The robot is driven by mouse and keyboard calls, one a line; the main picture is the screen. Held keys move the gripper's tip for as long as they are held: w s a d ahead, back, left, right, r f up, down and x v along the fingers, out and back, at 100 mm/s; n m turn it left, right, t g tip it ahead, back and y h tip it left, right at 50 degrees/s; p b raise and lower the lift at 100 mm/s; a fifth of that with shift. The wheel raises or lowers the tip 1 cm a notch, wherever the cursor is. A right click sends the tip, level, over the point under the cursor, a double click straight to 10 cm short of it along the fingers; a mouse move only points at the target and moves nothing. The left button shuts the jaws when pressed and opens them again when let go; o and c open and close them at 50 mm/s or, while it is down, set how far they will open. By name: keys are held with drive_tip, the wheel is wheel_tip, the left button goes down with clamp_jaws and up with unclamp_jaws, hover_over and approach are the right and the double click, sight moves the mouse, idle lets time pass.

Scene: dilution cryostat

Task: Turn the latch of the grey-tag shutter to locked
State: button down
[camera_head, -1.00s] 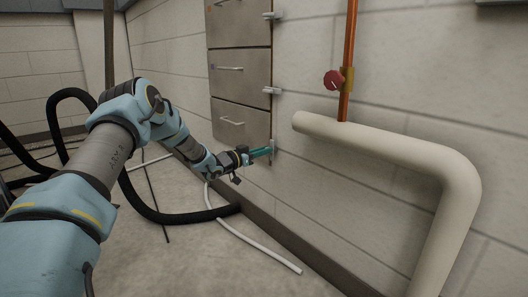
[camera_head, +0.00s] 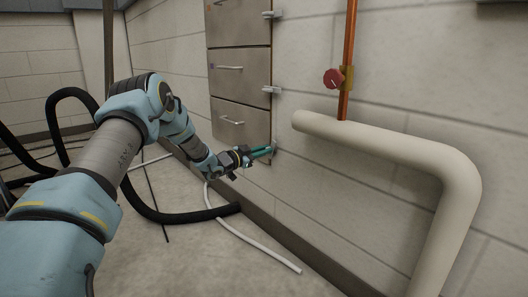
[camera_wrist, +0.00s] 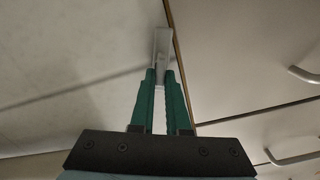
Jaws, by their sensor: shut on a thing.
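My gripper (camera_head: 266,151) is at the right edge of the lowest shutter (camera_head: 238,122) of the wall cabinet. Its green fingers also show in the wrist view (camera_wrist: 161,76); they are closed on a pale latch (camera_wrist: 163,46). In the wrist view the latch lies roughly in line with the fingers, beside the shutter's edge. In the head view the fingers hide most of it. I cannot make out a grey tag on this shutter or the exact angle of the latch.
Two more shutters sit above, with pale latches, a middle one (camera_head: 271,90) and an upper one (camera_head: 271,14), both lying sideways. A thick cream pipe (camera_head: 400,155) and a copper pipe with a red valve knob (camera_head: 333,79) are right. A black hose (camera_head: 185,215) lies on the floor.

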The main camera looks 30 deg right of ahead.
drive_tip(key=m+b, duration=0.1)
drive_tip(key=m, duration=0.2)
drive_tip(key=m+b, duration=0.1)
drive_tip(key=m, duration=0.2)
drive_tip(key=f+m+b, duration=0.1)
drive_tip(key=m, duration=0.3)
drive_tip(key=shift+s, duration=0.4)
drive_tip(key=shift+f+m+b, duration=0.15)
drive_tip(key=shift+m+b, duration=0.9)
drive_tip(key=shift+m, duration=0.85)
drive_tip(key=c, duration=0.9)
unclamp_jaws()
drive_tip(key=s+a+p, duration=0.2)
drive_tip(key=a+p, duration=0.1)
drive_tip(key=a, duration=0.7)
drive_tip(key=shift+a+p, duration=0.25)
drive_tip(key=shift+p, duration=0.15)
